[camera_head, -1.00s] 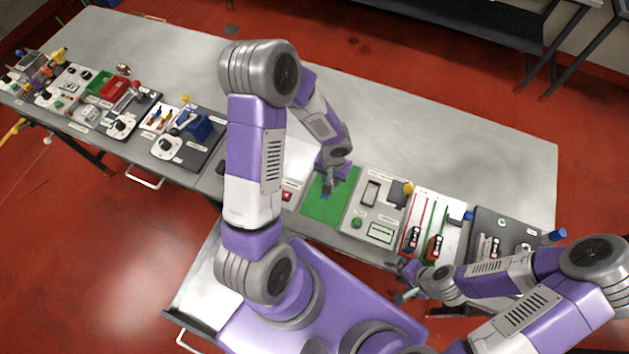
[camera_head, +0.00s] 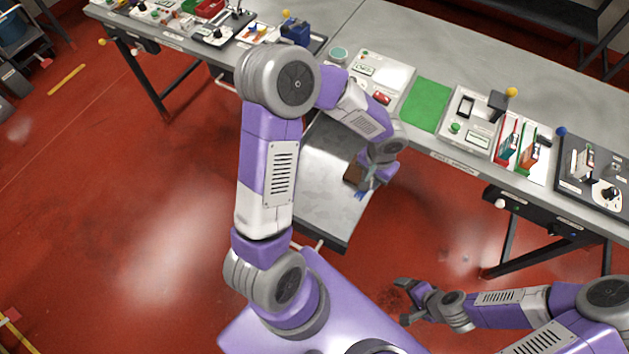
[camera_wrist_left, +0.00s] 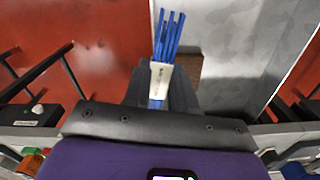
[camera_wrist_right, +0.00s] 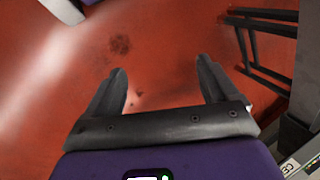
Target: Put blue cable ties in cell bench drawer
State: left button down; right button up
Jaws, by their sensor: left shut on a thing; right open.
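My left gripper (camera_head: 369,184) is shut on the bundle of blue cable ties (camera_head: 360,195). In the left wrist view the blue cable ties (camera_wrist_left: 169,38) stick out beyond the fingers, with a white label band around them. They are over the open grey drawer (camera_head: 322,198) that juts from the bench front; whether they touch its floor I cannot tell. A brown block (camera_head: 352,173) lies in the drawer beside the ties, partly hidden by the gripper. My right gripper (camera_head: 405,302) is open and empty above the red floor, away from the bench.
The green mat (camera_head: 426,104) on the bench (camera_head: 450,60) is bare. Boards with switches and meters stand along the bench's front edge, such as the white one (camera_head: 385,75) left of the mat. Dark bench legs (camera_head: 507,235) stand below right.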

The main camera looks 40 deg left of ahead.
aim_at(320, 162)
jog(key=k, duration=0.1)
jog(key=z, duration=2.05)
jog(key=k, duration=1.2)
jog(key=u, duration=1.45)
jog(key=i, duration=0.5)
